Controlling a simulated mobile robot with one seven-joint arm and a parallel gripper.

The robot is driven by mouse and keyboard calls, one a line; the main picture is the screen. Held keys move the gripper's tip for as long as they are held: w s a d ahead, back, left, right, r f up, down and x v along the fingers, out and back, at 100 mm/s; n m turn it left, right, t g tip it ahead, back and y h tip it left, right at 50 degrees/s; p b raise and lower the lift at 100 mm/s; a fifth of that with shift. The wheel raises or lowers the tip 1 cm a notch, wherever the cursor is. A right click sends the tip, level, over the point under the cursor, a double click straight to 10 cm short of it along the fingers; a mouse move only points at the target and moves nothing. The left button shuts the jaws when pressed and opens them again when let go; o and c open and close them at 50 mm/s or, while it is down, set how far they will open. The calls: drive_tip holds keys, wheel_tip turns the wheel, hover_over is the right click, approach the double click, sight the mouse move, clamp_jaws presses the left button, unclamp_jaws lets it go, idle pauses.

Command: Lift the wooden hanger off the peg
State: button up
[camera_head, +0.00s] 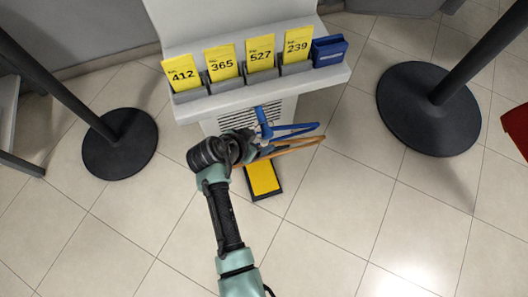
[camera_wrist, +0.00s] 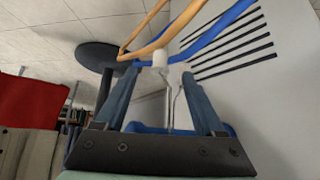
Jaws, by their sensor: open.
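The wooden hanger (camera_head: 298,146) hangs at the front of the grey stand, beside a blue hanger (camera_head: 300,129). In the wrist view the wooden hanger (camera_wrist: 152,46) crosses the top, with the blue hanger (camera_wrist: 225,35) to its right. A pale round end, seemingly the peg (camera_wrist: 160,57), shows at the hangers, with thin metal hooks below it in the picture.
The grey stand holds yellow number cards (camera_head: 222,63) and a blue box (camera_head: 329,50). A yellow-topped black item (camera_head: 263,178) lies below the hangers. Black posts on round bases stand left (camera_head: 119,144) and right (camera_head: 428,108).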

drive_tip(key=shift+w+d+f, duration=0.25)
drive_tip(key=shift+w+f, duration=0.1)
drive_tip(key=shift+f, duration=0.25)
clamp_jaws()
